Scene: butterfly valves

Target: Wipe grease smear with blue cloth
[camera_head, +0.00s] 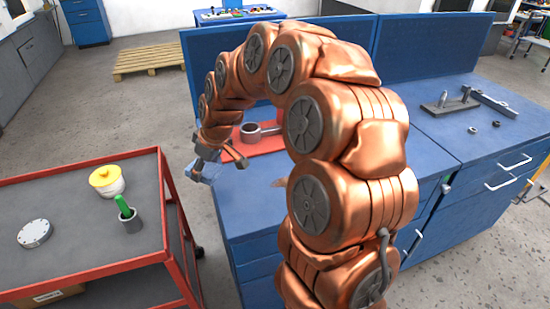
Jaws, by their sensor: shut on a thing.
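My copper arm reaches over the blue workbench, and my gripper (214,154) is at the bench's left edge. It is shut on the blue cloth (203,171), which shows as a small light-blue piece below and left of the fingers. The cloth is beside the edge of the bench top (240,200); I cannot tell whether it touches it. A brownish patch (280,182), possibly the grease smear, shows on the bench top to the right of the gripper, partly hidden by my arm.
A red tray (265,146) with a grey ring-shaped part (250,132) lies behind the gripper. A red-framed cart (80,240) at left holds a yellow-lidded container (107,181), a cup with a green item (128,214) and a round metal disc (34,233). Metal parts (452,101) lie on the right bench.

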